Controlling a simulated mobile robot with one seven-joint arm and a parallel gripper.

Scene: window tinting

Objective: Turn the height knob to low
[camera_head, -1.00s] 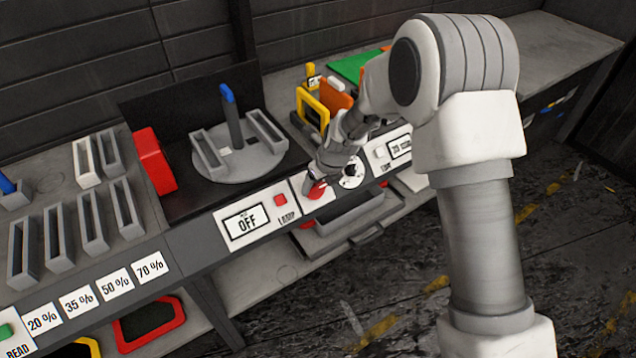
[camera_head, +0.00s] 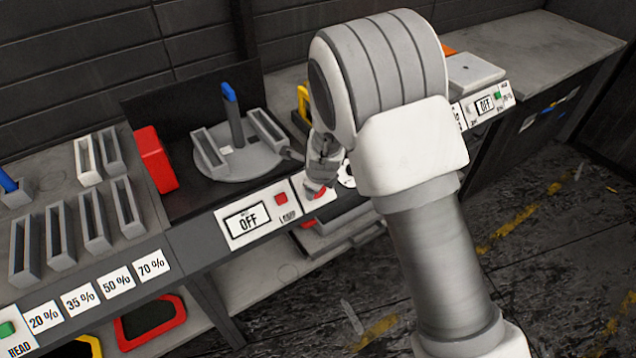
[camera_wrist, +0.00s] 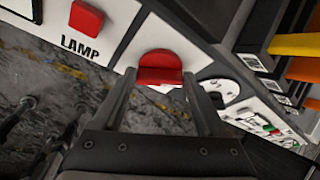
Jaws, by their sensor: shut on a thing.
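A red knob (camera_wrist: 160,68) on a white panel plate sits between the two fingers of my gripper (camera_wrist: 159,80) in the wrist view. The fingers are shut on its sides. In the head view my gripper (camera_head: 318,184) is at the front panel, just right of the LAMP button, and the red knob (camera_head: 321,193) shows only in part beneath it. No label or low mark for the knob can be read. A white round dial (camera_wrist: 222,89) is beside the knob in the wrist view, partly behind a finger.
The red LAMP button (camera_head: 281,198) and the OFF display (camera_head: 248,219) are left of my gripper. A grey turntable (camera_head: 235,160) with a blue-topped post stands behind. My arm hides much of the panel to the right.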

